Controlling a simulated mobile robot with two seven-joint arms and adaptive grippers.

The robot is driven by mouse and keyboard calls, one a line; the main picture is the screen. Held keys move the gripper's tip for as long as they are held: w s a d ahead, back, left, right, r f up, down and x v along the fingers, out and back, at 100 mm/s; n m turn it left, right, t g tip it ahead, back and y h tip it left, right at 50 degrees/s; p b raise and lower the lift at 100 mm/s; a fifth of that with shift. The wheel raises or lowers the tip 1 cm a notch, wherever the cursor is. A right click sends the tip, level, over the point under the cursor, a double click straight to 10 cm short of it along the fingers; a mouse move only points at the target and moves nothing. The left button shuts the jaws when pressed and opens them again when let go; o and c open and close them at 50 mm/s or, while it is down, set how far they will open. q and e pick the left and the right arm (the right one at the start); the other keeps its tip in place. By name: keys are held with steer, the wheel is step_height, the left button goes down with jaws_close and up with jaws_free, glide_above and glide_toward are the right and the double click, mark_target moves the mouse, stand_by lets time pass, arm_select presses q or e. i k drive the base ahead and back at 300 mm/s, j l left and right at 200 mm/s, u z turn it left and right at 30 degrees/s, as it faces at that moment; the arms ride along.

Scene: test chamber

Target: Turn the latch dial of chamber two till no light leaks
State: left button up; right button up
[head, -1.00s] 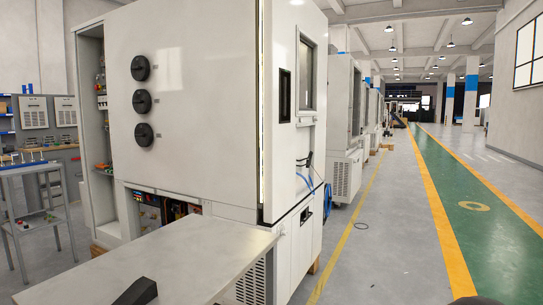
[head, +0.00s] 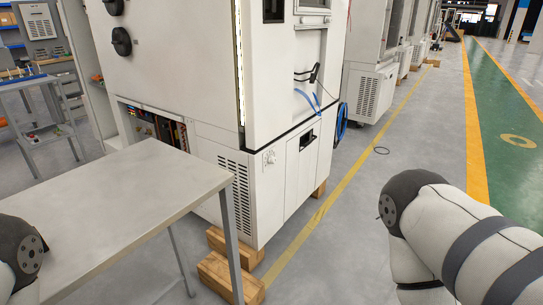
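A large white test chamber (head: 190,55) fills the upper middle of the head view; no number is readable on it. A bright strip of light (head: 240,75) runs down the edge of its front door. A small pale dial (head: 269,158) sits on the lower front cabinet. Black round knobs are on the side panel, one of them whole (head: 122,41) and one cut by the top edge. I cannot tell which of these is the latch dial. Both of my arms show at the lower corners, but neither gripper is in view.
A grey-topped table (head: 150,180) stands close in front, left of the chamber's lower front. Wooden blocks (head: 230,278) lie under the chamber. A blue hose (head: 342,122) hangs at its right side. Floor right of the yellow line (head: 345,185) is mostly clear, with a small dark ring there.

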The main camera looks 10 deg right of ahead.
mark_target(270, 160)
steer(key=i+l+u, duration=0.15)
steer(key=l, duration=0.3)
steer(key=i+l+u, duration=0.2)
steer(key=l, duration=0.3)
steer(key=l+u, duration=0.15)
steer(key=l, duration=0.35)
steer(key=i+l+u, duration=0.3)
steer(key=i+l, duration=0.3)
